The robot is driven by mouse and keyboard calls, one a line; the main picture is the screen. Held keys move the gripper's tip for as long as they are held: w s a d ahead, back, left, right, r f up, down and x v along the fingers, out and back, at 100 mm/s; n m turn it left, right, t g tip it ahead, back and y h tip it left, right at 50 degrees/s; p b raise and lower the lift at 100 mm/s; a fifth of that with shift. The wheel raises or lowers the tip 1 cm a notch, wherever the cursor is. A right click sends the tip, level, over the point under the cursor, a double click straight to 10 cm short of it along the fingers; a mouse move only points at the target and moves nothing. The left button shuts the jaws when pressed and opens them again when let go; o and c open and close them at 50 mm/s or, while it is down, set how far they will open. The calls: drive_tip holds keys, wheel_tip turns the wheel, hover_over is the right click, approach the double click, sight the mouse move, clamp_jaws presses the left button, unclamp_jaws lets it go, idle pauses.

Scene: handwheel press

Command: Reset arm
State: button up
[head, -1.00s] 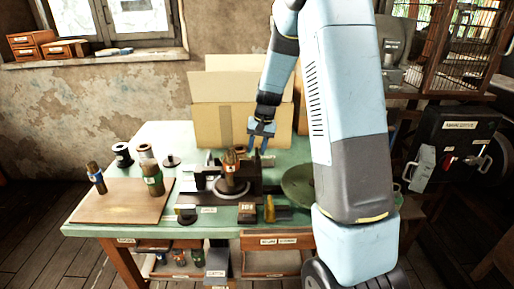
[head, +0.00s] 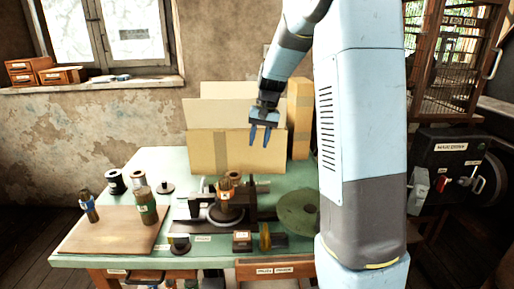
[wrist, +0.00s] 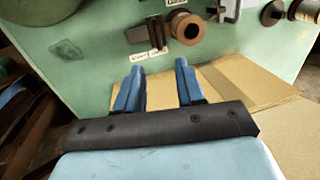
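My gripper (head: 260,136) hangs in front of the open cardboard box (head: 207,152), above the back part of the green table (head: 150,262). Its two blue fingers are apart with nothing between them; the wrist view also shows my gripper (wrist: 158,85) open and empty. The press (head: 195,207) stands on the table below and in front of my gripper, with a brown spool-like piece on it. My gripper is clear of the press. My arm hides part of the table's right side.
A wooden board (head: 112,238) at left holds a bottle with a blue band (head: 88,207) and a green-banded cylinder (head: 146,208). Black spools stand behind it. A round green disc (head: 298,212) lies right of the press. A dark labelled box (head: 447,165) stands at far right.

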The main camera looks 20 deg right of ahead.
drive_tip(key=shift+s+r, duration=0.1)
drive_tip(key=shift+r, duration=0.05)
idle(0.3)
drive_tip(key=s+a+r+n+t+h, duration=0.1)
drive_tip(key=s+r, duration=0.4)
drive_tip(key=s, duration=0.3)
drive_tip(key=s+a+r+n+t, duration=0.15)
drive_tip(key=s+r, duration=0.25)
drive_tip(key=s, duration=0.4)
drive_tip(key=s+a+t+h, duration=0.1)
drive_tip(key=s+t, duration=0.1)
drive_tip(key=s, duration=1.4)
drive_tip(key=shift+n, duration=0.35)
